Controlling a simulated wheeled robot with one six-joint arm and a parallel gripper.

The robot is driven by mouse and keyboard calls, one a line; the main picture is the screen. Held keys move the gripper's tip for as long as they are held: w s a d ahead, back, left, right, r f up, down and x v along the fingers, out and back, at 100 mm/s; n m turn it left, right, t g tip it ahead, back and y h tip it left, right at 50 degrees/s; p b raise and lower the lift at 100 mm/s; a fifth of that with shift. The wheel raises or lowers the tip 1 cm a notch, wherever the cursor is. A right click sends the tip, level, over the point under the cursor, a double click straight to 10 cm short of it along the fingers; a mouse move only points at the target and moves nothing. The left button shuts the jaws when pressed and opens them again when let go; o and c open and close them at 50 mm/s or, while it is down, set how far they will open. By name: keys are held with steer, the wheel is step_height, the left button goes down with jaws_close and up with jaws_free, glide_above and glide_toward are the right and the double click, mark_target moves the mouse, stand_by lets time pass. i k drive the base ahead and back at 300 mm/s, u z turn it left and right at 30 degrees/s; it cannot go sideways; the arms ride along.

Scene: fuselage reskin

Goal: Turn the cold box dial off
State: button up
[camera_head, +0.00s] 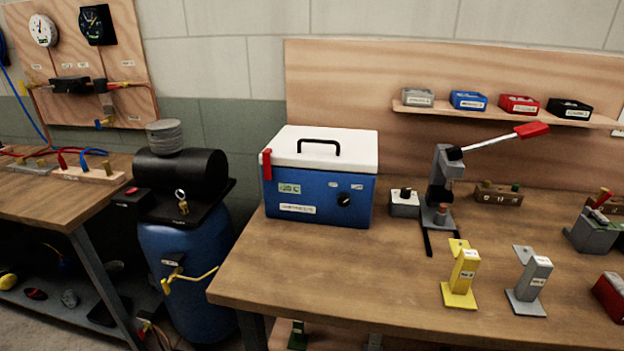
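The cold box (315,205) is blue with a white lid (330,147) and a black handle, and it stands at the left end of the wooden bench. The lid looks closed, with a red latch (267,164) at its left corner. The round black dial (344,199) is on the right of the box's front face. A pale mark shows on the dial, but its setting is too small to read. A small green display (290,188) on the front's left appears to read "-20 C". My gripper is not in view.
A grey switch box (404,203) and a lever press (440,190) stand right of the cold box. Yellow (461,275) and grey (531,282) stands sit nearer the front. The bench (320,270) before the box is clear. A blue compressor tank (186,262) stands left.

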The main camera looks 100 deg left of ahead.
mark_target(343, 200)
steer(key=k, duration=1.1)
steer(key=u, duration=2.35)
steer(key=i, duration=0.5)
steer(key=u, duration=0.05)
steer(key=k, duration=0.5)
steer(key=u, duration=1.65)
steer(key=i, duration=0.85)
steer(key=z, duration=0.25)
